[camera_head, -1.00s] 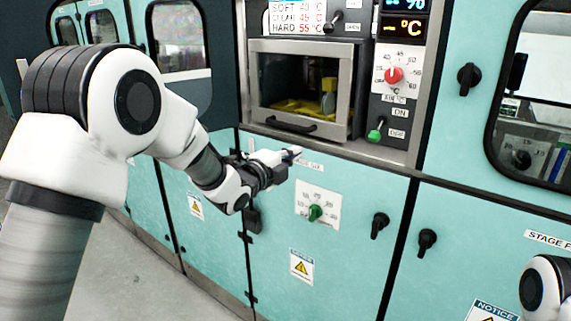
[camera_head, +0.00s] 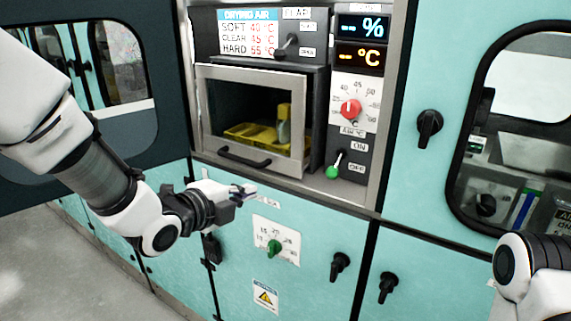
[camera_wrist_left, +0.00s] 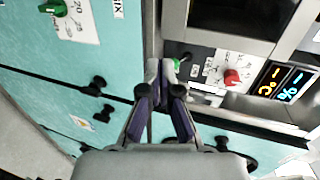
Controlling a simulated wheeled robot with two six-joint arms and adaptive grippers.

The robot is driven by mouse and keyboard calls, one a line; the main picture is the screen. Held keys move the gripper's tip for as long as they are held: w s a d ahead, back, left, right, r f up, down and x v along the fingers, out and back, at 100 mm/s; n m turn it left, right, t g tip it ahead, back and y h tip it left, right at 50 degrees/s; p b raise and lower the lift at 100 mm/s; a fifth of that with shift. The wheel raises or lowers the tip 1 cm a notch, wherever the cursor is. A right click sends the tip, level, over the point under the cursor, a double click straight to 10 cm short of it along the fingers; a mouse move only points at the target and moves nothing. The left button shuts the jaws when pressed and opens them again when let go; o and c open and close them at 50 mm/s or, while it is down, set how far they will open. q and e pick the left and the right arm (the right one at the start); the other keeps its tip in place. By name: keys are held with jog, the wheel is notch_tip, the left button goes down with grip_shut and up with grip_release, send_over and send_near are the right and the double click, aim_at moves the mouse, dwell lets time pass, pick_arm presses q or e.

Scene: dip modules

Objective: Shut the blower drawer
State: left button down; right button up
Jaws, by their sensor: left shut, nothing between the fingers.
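The blower drawer (camera_head: 299,150) has a metal-framed window front with a black bar handle (camera_head: 244,158) along its lower edge. Its front stands out from the housing, with a dark side showing at its right. A yellow tray (camera_head: 250,134) and a yellow upright piece (camera_head: 284,125) show through the window. My left gripper (camera_head: 250,190) is shut and empty, just below the handle in the picture and apart from it. In the left wrist view the gripper's closed fingers (camera_wrist_left: 163,72) point toward the panel, and part of a metal frame (camera_wrist_left: 225,42) shows above. My right gripper is out of view.
A control strip with a red dial (camera_head: 350,109) and a green lever (camera_head: 333,171) stands right of the drawer. A green knob (camera_head: 274,248) and black latches (camera_head: 339,265) project from the teal doors below. My right arm shows at lower right. Grey floor is clear at lower left.

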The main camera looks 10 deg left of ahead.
aim_at(290, 175)
pick_arm(q)
jog(key=p+x, duration=0.1)
jog(key=x, duration=0.4)
jog(key=p+x, duration=0.1)
jog(key=x, duration=0.3)
jog(key=p+x, duration=0.2)
jog(key=x, duration=0.3)
jog(key=shift+w+d+r, duration=0.15)
jog(key=shift+w+r, duration=0.15)
jog(key=shift+w, duration=0.05)
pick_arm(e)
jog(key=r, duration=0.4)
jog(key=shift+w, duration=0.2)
pick_arm(q)
jog(key=shift+s, duration=0.1)
